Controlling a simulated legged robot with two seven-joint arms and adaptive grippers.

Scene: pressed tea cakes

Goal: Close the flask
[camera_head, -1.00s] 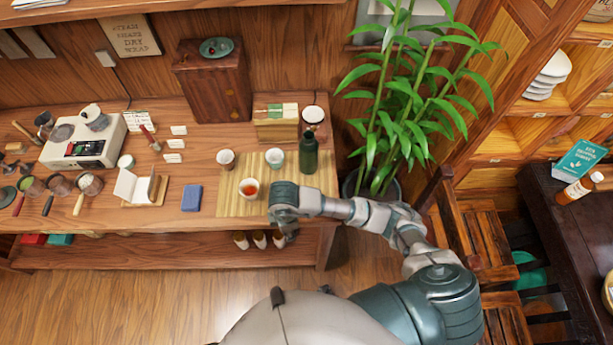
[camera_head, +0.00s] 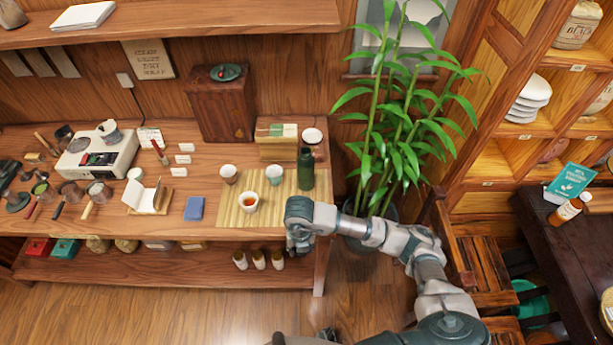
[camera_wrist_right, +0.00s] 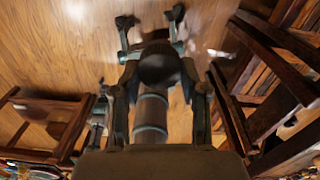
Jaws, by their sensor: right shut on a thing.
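The flask (camera_head: 306,172), a dark green bottle, stands upright at the right end of the bamboo mat (camera_head: 232,210) on the wooden counter. My right gripper (camera_head: 299,244) points down by the counter's front edge, in front of the flask and apart from it. The head view hides what it holds. In the right wrist view, my right gripper (camera_wrist_right: 159,72) is shut on a dark round piece (camera_wrist_right: 159,65) that looks like the flask's cap. The flask's mouth is too small to make out.
A tea bowl (camera_head: 248,202) with reddish tea and two cups (camera_head: 229,174) (camera_head: 275,174) stand on the mat left of the flask. A wooden box (camera_head: 278,143) is behind it. A tall plant (camera_head: 400,130) stands to the right.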

